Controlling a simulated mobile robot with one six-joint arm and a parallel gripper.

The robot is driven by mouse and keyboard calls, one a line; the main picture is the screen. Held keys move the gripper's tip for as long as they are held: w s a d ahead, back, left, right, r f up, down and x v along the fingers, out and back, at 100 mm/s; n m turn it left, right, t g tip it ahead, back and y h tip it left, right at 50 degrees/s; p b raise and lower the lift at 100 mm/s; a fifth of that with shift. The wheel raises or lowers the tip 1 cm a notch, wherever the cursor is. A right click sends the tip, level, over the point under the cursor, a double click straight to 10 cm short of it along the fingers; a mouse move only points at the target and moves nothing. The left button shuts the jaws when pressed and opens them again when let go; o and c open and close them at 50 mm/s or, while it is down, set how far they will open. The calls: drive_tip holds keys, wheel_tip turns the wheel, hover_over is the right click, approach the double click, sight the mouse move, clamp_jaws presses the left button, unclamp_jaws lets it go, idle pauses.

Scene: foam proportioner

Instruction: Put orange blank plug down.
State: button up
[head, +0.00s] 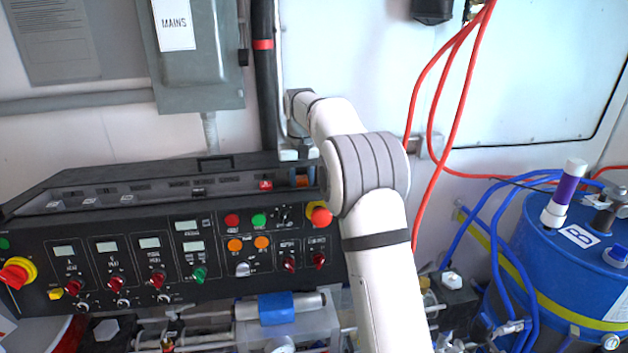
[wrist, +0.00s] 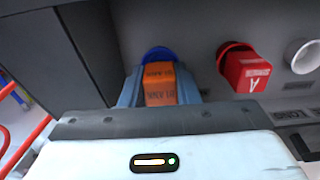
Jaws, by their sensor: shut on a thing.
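The orange blank plug (wrist: 160,84) is a squared block with dark "BLANK" lettering, in the upper middle of the wrist view. My gripper (wrist: 160,92) is shut on it, with a blue-grey finger at each side. A round blue part (wrist: 158,54) shows just behind the plug; whether the plug touches or sits in it, I cannot tell. In the head view the orange plug (head: 303,181) shows small at the right end of the console's top ledge, below my gripper (head: 301,156).
A red block marked A (wrist: 248,72) in a red round fitting is right of the plug, with a white round fitting (wrist: 303,57) beyond. The control console (head: 130,250) has knobs and buttons below. Red hoses (head: 440,130) hang right of my arm; a blue drum (head: 570,270) stands far right.

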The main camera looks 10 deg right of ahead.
drive_tip(key=o, duration=1)
drive_tip(key=shift+f, duration=0.1)
drive_tip(key=shift+c, duration=0.2)
